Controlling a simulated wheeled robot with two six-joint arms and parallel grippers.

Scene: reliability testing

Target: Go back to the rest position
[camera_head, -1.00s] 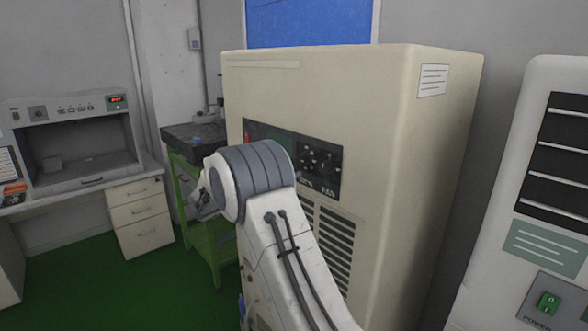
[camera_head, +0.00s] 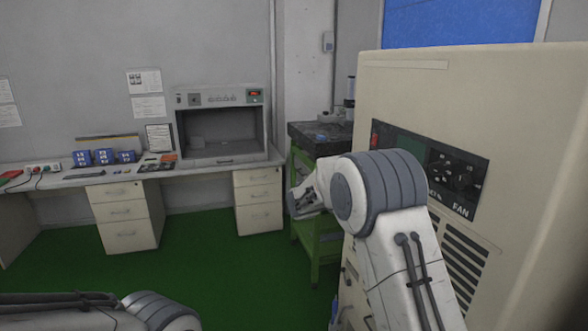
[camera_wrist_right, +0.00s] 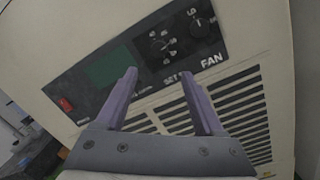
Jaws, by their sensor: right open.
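My right arm (camera_head: 385,210) reaches up in front of the beige cabinet (camera_head: 520,140) in the head view. My right wrist (camera_head: 308,195) points away to the left, and the fingers are not clear there. In the right wrist view my right gripper (camera_wrist_right: 158,75) is open, with two purple fingers apart and nothing between them. Beyond them is the cabinet's dark control panel (camera_wrist_right: 140,65) with a red switch, knobs and a FAN label. Contact with the panel cannot be told. Part of my left arm (camera_head: 150,310) lies along the bottom left; its gripper is out of view.
The beige cabinet stands close beside my right arm. A green stand (camera_head: 318,225) with a dark top is behind the arm. A long desk (camera_head: 190,170) with drawers, blue boxes (camera_head: 103,157) and a grey booth (camera_head: 222,120) runs along the back wall. The green floor (camera_head: 200,275) before it is clear.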

